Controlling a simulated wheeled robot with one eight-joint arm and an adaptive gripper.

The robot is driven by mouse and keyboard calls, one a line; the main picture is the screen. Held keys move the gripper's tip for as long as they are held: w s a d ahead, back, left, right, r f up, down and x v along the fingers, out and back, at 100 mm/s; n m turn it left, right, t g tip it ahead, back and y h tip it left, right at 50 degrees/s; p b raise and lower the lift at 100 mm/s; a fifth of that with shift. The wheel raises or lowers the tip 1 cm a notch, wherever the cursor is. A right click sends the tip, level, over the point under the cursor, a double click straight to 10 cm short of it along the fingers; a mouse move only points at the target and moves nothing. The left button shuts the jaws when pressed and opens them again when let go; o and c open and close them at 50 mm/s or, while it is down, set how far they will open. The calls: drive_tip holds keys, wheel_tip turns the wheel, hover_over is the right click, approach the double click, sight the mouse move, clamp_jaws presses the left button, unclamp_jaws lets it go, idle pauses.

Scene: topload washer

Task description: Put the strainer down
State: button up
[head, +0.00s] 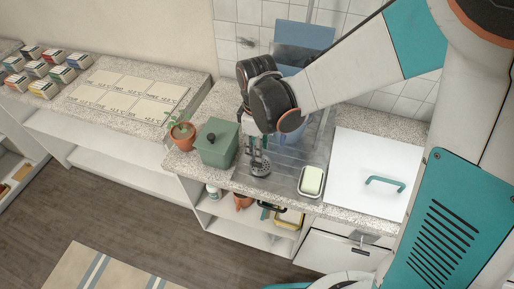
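The strainer (260,167) is a small dark round head with holes, in the middle of the head view. It shows at the grey ribbed drainboard, right of a green lidded box. Its handle runs up toward my gripper (257,146), which points down directly above it. My dark wrist covers the upper part of the gripper. The fingers are small and partly hidden, so I cannot tell how they close around the handle. I also cannot tell whether the strainer touches the drainboard (283,174).
The green box (217,142) and a potted plant (182,134) stand left of the strainer. A soap dish (311,181) sits to the right, beside a white panel (365,165) with a teal handle. A blue board (301,38) leans at the back wall.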

drive_tip(key=shift+r+p, duration=0.55)
drive_tip(key=shift+r, duration=0.65)
